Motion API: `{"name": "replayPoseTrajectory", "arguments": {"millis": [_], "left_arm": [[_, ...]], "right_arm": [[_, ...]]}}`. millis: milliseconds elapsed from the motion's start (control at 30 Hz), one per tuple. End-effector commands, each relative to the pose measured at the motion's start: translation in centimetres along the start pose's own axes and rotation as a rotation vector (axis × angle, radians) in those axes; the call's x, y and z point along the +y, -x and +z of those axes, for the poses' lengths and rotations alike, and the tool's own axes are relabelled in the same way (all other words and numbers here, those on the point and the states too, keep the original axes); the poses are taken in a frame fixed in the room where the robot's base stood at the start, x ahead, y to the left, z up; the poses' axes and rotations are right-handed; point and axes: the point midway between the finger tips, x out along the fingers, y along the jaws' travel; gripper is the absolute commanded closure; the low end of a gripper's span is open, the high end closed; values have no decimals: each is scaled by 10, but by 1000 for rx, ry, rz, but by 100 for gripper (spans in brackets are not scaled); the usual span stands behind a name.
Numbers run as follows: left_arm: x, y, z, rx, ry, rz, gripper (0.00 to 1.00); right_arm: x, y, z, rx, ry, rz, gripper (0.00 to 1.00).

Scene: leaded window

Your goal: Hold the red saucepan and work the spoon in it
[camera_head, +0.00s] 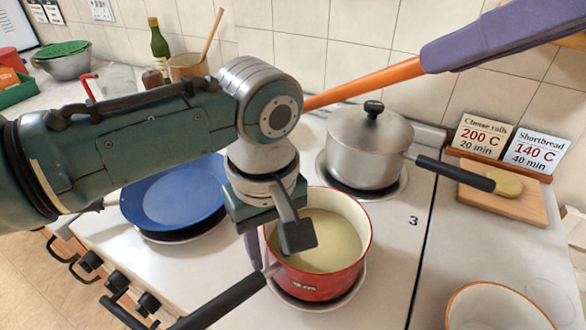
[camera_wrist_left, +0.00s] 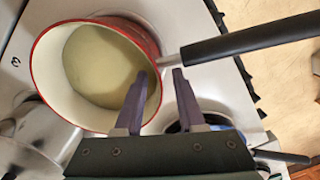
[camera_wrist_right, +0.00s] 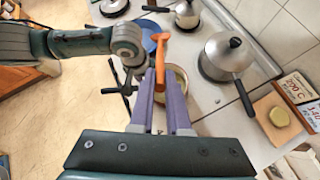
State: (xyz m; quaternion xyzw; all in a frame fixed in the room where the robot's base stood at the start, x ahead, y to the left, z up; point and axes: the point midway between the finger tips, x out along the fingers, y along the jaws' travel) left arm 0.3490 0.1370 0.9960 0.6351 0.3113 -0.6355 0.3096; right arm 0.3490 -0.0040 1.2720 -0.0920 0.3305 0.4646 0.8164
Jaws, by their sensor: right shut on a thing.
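The red saucepan (camera_head: 315,283) stands on the white hob with pale, creamy contents in it. Its black handle (camera_head: 222,300) points to the lower left; it also shows in the left wrist view (camera_wrist_left: 250,37). My left gripper (camera_wrist_left: 160,73) points down at the pan's wall near the handle root, its purple fingers apart; I cannot tell whether they touch the pan. My right gripper (camera_head: 424,60) is shut on the orange spoon (camera_head: 365,84). The spoon slants down to the left, its far end hidden behind my left wrist in the head view. It also shows in the right wrist view (camera_wrist_right: 160,58).
A lidded grey pot (camera_head: 368,150) stands behind the saucepan, its black handle pointing right. A blue pan (camera_head: 170,200) is to the left, under my left arm. A wooden board (camera_head: 505,207) and a bowl (camera_head: 497,310) are on the right.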

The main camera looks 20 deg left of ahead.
Motion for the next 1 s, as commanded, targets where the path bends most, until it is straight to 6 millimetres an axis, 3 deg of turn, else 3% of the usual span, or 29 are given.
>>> {"name": "replayPoseTrajectory", "arguments": {"millis": [100,300,700,1000], "left_arm": [[0,-19,1,-1,0,-2,61],[1,-37,1,-2,0,1,61],[1,-43,0,0,-2,3,61],[1,-43,0,0,-2,3,93]], "right_arm": [[0,0,0,-1,0,0,100],[0,0,0,-1,0,0,100],[0,0,0,-1,0,0,100],[0,0,0,-1,0,0,100]]}}
